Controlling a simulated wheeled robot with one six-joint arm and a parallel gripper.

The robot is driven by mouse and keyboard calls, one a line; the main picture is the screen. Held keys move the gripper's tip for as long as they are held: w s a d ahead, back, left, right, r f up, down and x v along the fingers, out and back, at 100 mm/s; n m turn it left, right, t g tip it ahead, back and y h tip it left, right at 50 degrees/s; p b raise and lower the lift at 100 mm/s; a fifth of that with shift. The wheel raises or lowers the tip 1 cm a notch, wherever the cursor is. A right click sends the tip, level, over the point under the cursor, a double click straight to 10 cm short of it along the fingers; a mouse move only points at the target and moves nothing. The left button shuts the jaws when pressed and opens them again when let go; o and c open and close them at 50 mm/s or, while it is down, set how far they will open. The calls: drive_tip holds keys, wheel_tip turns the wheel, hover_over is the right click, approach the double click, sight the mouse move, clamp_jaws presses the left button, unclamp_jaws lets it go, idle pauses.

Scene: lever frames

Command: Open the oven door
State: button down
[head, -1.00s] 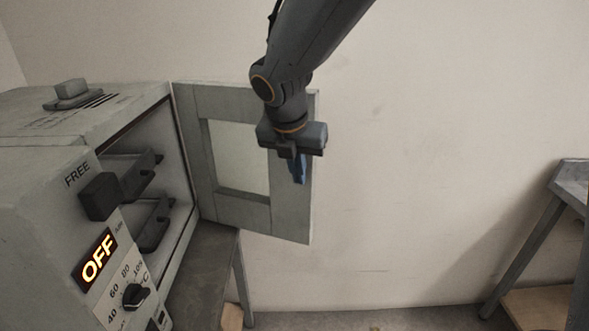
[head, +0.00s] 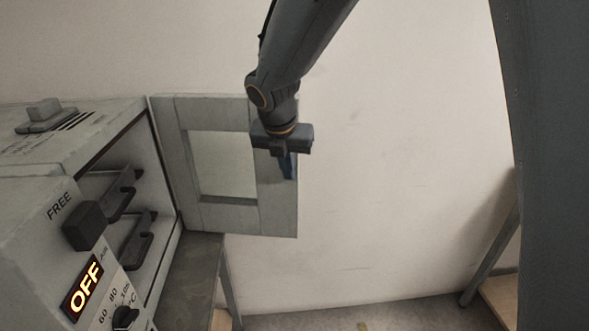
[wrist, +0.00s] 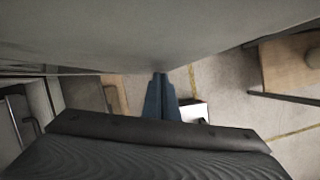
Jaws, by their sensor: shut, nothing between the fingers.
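The grey oven (head: 35,235) stands at the left in the head view. Its door (head: 276,215), a grey frame around a pale window (head: 222,163), is swung wide open, and the oven's inside shows with dark racks (head: 135,235). My gripper (head: 289,168) points down in front of the door's outer right part. Its blue fingers are shut with nothing between them. In the wrist view the closed fingertips (wrist: 160,82) lie close to the grey door surface (wrist: 150,40); I cannot tell whether they touch it.
The oven rests on a dark table (head: 190,280). A plain wall (head: 400,150) is behind, with clear space right of the door. A dark upright surface (head: 555,150) fills the right edge. The wrist view shows a wooden-topped stand (wrist: 290,65) at the right.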

drive_tip(key=w+p, duration=0.1)
drive_tip(key=w, duration=0.1)
drive_tip(key=w+d+p, duration=0.1)
drive_tip(key=w, duration=0.1)
drive_tip(key=shift+w, duration=0.3)
drive_tip(key=shift+s, duration=0.1)
